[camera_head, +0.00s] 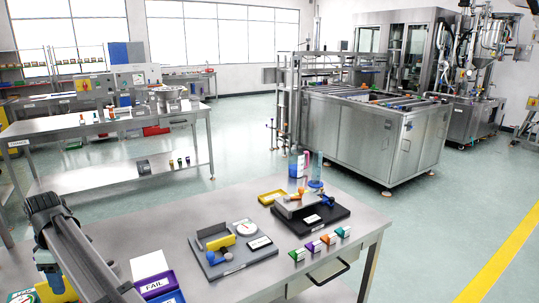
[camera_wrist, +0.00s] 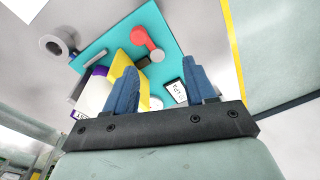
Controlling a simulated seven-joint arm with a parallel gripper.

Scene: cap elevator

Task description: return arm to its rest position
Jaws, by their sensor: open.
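My gripper (camera_wrist: 158,72) shows in the wrist view with its two blue fingers spread apart and nothing between them. Beyond the fingers lies a teal board with a yellow block (camera_wrist: 130,68), a red piece (camera_wrist: 147,40) and a small labelled card (camera_wrist: 175,88). The left finger overlaps the yellow block in the picture; I cannot tell the distance between them. In the head view my dark arm slants across the lower left corner, over the left end of the steel table (camera_head: 215,205). I cannot make out the fingertips clearly there.

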